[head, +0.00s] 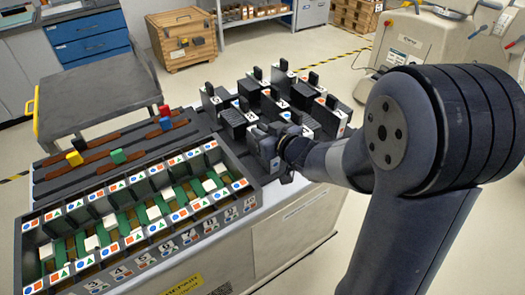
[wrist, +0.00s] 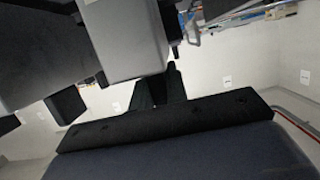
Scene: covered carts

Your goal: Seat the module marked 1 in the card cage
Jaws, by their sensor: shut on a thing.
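The card cage (head: 60,218) is a grey open rack at the lower left. Its slots hold green strips and white blocks, and its rims carry red, blue and green symbols. Several black modules with upright handles stand in a group behind and right of it, such as one module (head: 213,103) at the left. My gripper (head: 268,150) is at the near edge of this group, right of the cage. The number on the held module is not readable.
A dark tray (head: 50,180) behind the cage holds yellow, green, red and blue blocks on brown strips. A grey cart (head: 90,105) with a yellow handle stands behind. A wooden crate (head: 183,38) is on the floor farther back. My arm covers the right side.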

